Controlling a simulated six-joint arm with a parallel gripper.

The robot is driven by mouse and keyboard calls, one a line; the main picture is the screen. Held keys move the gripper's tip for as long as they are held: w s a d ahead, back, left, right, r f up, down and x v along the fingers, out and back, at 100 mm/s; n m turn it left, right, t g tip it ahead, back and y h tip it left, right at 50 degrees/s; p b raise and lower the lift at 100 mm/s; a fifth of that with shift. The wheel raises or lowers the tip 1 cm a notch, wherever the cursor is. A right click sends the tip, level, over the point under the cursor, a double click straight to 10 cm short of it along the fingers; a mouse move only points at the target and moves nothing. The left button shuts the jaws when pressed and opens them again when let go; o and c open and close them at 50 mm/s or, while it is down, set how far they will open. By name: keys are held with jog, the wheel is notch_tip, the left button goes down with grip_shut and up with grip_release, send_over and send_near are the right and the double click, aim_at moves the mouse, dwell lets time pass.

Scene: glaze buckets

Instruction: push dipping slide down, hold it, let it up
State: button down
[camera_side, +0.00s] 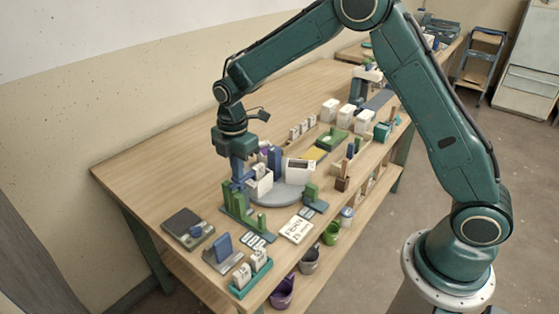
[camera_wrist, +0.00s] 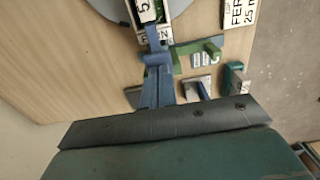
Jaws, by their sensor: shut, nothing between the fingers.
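In the side view, a green upright stand (camera_side: 258,222) with a tall post and a shorter post stands near the left part of the table; I take it to be the dipping slide's frame. My gripper (camera_side: 239,183) points down with its blue fingers shut and empty, at the top of this stand. Whether the fingertips touch the slide cannot be told. The fingers hide part of the slide.
A grey turntable (camera_side: 290,197) with white labelled boxes sits right behind the stand. A FERN 25 mm card (camera_side: 296,229), a dark scale (camera_side: 186,229) and a green tag holder (camera_side: 238,291) lie around it. A purple bucket (camera_side: 282,292) hangs below the front edge. The table's left end is bare.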

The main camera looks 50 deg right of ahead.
jog(key=shift+r, duration=2.3)
notch_tip(320, 180, up, 5)
dwell(0.8)
